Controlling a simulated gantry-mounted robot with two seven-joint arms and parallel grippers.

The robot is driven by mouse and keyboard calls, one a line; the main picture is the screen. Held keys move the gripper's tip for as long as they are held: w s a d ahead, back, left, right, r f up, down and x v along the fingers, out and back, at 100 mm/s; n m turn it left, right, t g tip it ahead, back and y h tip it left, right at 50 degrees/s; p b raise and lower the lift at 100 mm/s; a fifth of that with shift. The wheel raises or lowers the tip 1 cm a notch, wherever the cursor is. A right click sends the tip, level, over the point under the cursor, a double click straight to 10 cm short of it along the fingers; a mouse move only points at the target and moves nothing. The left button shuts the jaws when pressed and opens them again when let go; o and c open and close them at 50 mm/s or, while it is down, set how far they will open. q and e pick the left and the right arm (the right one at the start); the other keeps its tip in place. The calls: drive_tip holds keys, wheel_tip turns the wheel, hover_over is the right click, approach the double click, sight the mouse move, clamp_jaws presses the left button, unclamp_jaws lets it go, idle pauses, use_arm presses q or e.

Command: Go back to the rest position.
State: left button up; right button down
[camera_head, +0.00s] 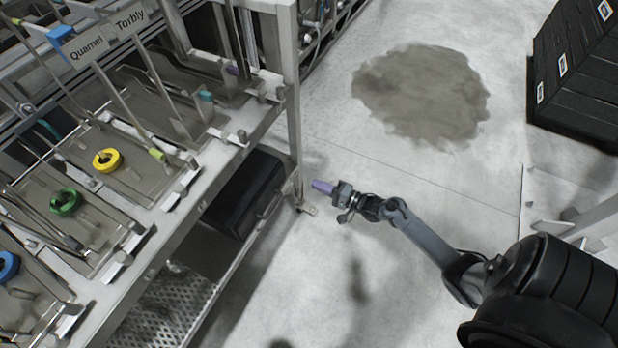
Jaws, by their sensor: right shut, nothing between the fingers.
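My right gripper (324,187) is at the end of my grey arm, which reaches in from the right. Its purple tip points left toward the corner post of the metal rack (293,125). The gripper is shut and holds nothing. It is over the open floor just right of the rack, seemingly apart from it. My left gripper is not in view.
The rack bears yellow (107,161), green (66,202) and blue (7,266) rings. A black box (243,194) sits beneath. Black crates (574,70) stand at the upper right.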

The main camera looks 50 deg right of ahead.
drive_tip(key=s+a+p, duration=0.1)
drive_tip(key=s+p, duration=0.2)
drive_tip(key=s, duration=0.2)
drive_tip(key=s+a+r+n+g+p, duration=0.1)
drive_tip(key=a+r+n+g+p, duration=0.15)
drive_tip(key=a+r+p, duration=0.55)
drive_tip(key=s+a+r+n+g+p, duration=0.15)
drive_tip(key=a+r+n, duration=0.25)
drive_tip(key=a+r, duration=0.55)
drive_tip(key=s+a+r+n+g+h+p, duration=0.2)
drive_tip(key=s+a+r+n+g+h, duration=0.1)
drive_tip(key=s+a+r+n+g, duration=0.3)
drive_tip(key=s+d+r+n+g+h, duration=0.1)
drive_tip(key=s+d+r+n+g, duration=0.1)
drive_tip(key=s+d+n+g, duration=0.3)
wheel_tip(320, 180, up, 37)
drive_tip(key=s+a+t+p, duration=0.1)
drive_tip(key=p, duration=3.6)
drive_tip(key=shift+s+a+r+p, duration=0.2)
drive_tip(key=shift+s+p, duration=0.1)
drive_tip(key=shift+s, duration=0.05)
